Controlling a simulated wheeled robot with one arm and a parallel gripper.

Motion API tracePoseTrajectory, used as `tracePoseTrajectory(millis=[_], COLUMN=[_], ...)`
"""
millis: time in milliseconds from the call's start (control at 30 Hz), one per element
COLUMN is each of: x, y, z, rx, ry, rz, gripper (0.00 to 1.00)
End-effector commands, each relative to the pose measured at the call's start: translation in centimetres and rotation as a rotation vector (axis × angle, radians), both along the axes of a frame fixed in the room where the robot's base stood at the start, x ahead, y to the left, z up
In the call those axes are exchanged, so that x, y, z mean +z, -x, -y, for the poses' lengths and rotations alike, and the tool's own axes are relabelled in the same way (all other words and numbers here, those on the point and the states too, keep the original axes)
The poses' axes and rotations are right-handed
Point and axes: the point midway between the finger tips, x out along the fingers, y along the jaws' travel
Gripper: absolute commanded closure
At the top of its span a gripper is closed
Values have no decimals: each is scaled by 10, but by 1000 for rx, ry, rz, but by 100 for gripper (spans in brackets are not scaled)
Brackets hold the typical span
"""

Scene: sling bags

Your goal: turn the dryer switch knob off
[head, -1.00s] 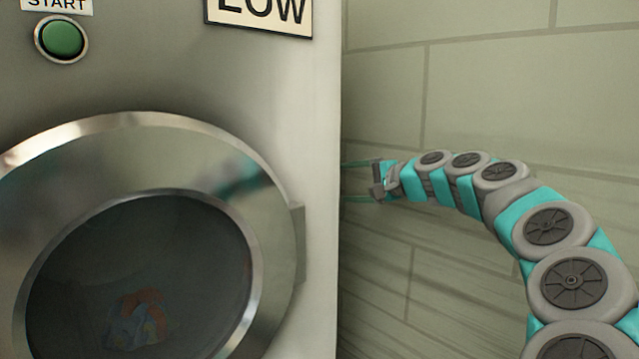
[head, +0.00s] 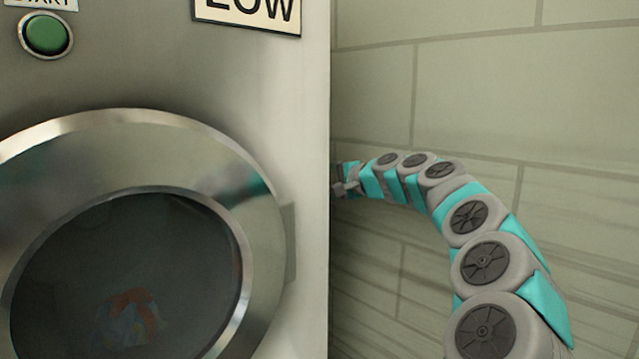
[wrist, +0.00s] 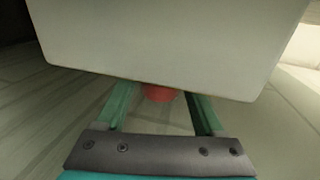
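The dryer (head: 265,130) fills the left of the head view, with its round glass door (head: 120,270) closed. My gripper (wrist: 159,96) is open in the wrist view, its two green fingers apart. A red round thing (wrist: 158,93) shows between and beyond the fingers, partly covered by a pale box-like body above it. It may be the switch knob, but I cannot tell for sure. I cannot tell whether the fingers touch it. In the head view the fingertips are hidden behind the dryer's right edge.
A green START button (head: 45,35) and a LOW sign (head: 247,12) are on the dryer front. A tiled wall (head: 480,90) stands behind my arm to the right. Colourful laundry (head: 130,318) shows dimly through the door glass.

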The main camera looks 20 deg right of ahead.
Motion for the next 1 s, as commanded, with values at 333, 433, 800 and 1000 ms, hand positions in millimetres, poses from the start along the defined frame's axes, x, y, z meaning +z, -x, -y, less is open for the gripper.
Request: tracePoseTrajectory(millis=[333, 433, 800, 1000], x=[0, 0, -1, -3], y=[0, 0, 0, 1], z=[0, 0, 0, -1], rx=[0, 0, 1, 3], ry=[0, 0, -3, -24], rz=[0, 0, 7, 62], gripper=[70, 82, 100, 100])
